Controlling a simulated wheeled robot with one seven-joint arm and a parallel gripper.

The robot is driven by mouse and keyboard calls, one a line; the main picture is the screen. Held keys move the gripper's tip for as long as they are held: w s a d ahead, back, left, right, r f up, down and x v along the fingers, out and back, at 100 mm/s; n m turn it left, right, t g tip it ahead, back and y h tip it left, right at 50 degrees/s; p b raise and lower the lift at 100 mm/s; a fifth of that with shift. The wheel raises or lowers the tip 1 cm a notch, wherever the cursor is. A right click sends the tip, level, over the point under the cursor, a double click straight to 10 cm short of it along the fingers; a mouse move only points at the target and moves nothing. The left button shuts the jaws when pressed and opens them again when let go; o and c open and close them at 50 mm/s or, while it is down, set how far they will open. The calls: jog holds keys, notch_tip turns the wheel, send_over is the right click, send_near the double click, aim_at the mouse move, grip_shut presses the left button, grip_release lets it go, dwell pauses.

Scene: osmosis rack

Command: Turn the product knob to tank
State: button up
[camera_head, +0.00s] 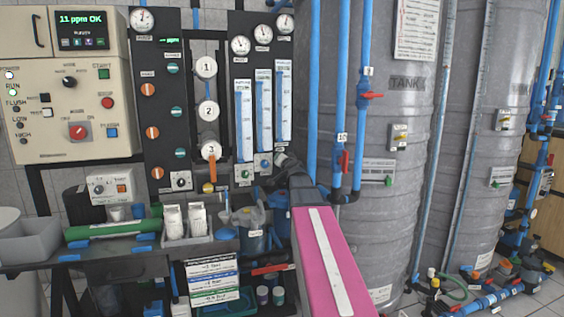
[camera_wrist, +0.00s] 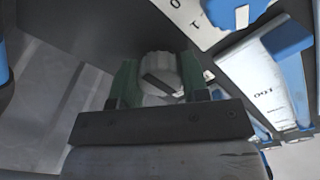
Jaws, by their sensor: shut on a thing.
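In the wrist view, a pale grey, ribbed round knob (camera_wrist: 160,72) with a dark slanted stripe across its face sits between my two green fingers. I take it to be the product knob; no label on it can be read. My gripper (camera_wrist: 158,88) is shut on this knob. In the head view my gripper (camera_head: 281,160) is at the lower right edge of the black instrument panel (camera_head: 222,150), just below the rightmost flow meter. My dark wrist hides the knob there. The word TANK (camera_head: 406,83) shows on a grey tank (camera_head: 375,230) to the right.
Blue vertical pipes with a red valve handle (camera_head: 345,161) stand close to the right of my gripper. Several flow meters (camera_head: 245,120) and gauges are above and left. A blue knob (camera_wrist: 238,8) is close by in the wrist view. A cluttered bench (camera_head: 120,265) is below left.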

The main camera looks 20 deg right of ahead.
jog(key=shift+f+n, duration=0.1)
jog(key=shift+n, duration=0.4)
jog(key=o, duration=0.9)
jog(key=shift+s, duration=0.1)
jog(key=s, duration=1)
jog(key=shift+s, duration=0.35)
